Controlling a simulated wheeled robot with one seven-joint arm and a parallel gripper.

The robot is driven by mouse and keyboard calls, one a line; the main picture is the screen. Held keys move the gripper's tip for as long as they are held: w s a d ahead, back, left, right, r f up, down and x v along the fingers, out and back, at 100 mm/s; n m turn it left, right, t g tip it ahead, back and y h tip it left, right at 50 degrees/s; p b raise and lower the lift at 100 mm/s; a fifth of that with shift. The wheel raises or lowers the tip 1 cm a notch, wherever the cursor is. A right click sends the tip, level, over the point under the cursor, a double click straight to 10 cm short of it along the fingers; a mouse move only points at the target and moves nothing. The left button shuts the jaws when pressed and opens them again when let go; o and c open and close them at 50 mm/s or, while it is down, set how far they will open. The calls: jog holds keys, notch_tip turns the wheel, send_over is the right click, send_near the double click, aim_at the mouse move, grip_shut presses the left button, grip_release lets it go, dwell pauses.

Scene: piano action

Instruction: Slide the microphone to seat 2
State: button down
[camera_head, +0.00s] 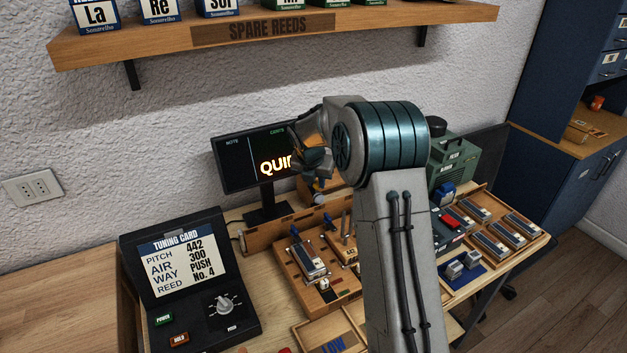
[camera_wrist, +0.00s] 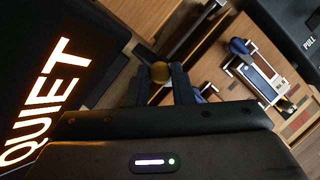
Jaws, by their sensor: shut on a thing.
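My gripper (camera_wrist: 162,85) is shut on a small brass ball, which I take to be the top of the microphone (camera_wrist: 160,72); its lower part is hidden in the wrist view. In the head view my gripper (camera_head: 308,152) is in front of the display, above the back of the bench, and my arm covers much of the area. The wooden rail (camera_head: 270,234) runs along the back of the bench below it. A wooden block with metal reed units (camera_head: 309,262) stands in front of the rail. No seat numbers can be read.
The display (camera_head: 240,162) shows QUIET in the wrist view and stands close to my gripper. A tuning card console (camera_head: 185,270) is at left. The spare reeds shelf (camera_head: 360,22) hangs above. A green machine (camera_head: 455,160) and a reed tray (camera_head: 535,228) are at right.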

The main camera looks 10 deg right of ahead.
jog(key=c, duration=1.3)
grip_release()
jog(key=shift+o, duration=0.2)
jog(key=shift+r, duration=0.15)
jog(key=b+v, duration=0.1)
jog(key=v, duration=1.2)
jog(key=shift+s+r+b, duration=0.2)
jog(key=shift+s+b, duration=0.05)
jog(key=shift+b, duration=0.05)
jog(key=shift+a, duration=0.1)
